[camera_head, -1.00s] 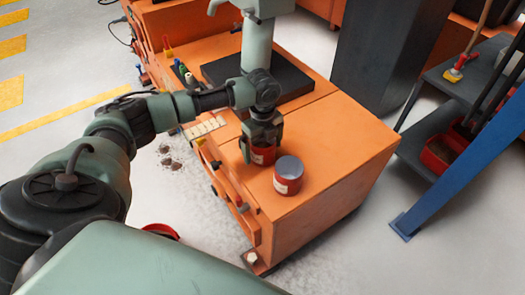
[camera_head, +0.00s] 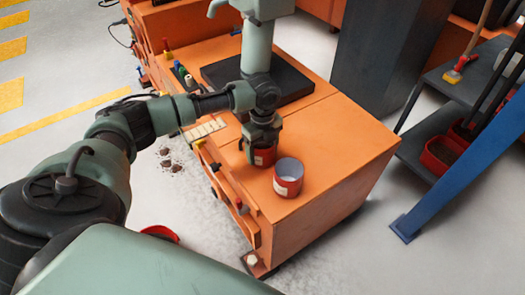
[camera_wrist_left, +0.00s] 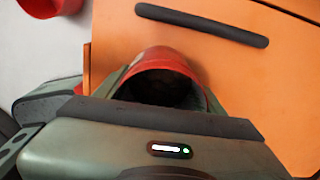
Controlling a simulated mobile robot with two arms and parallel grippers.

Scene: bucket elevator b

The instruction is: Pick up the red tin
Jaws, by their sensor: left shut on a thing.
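A red tin (camera_head: 265,159) with a pale label stands on the orange cabinet top near its front edge. My left gripper (camera_head: 262,146) is above it, shut on it from the top. In the left wrist view the tin's red rim (camera_wrist_left: 160,58) shows between the fingers, with a dark inside. I cannot tell whether the tin is clear of the surface. A second red tin (camera_head: 287,182) with a pale label and a grey inside stands close to the right. My right gripper is not in view.
The orange cabinet (camera_head: 325,165) has free top to the right of the tins. A black plate (camera_head: 285,85) and a grey-green machine column (camera_head: 257,45) stand behind. A blue post (camera_head: 450,150) and dark shelves (camera_head: 480,90) are at the right. A red object (camera_head: 160,233) lies low at left.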

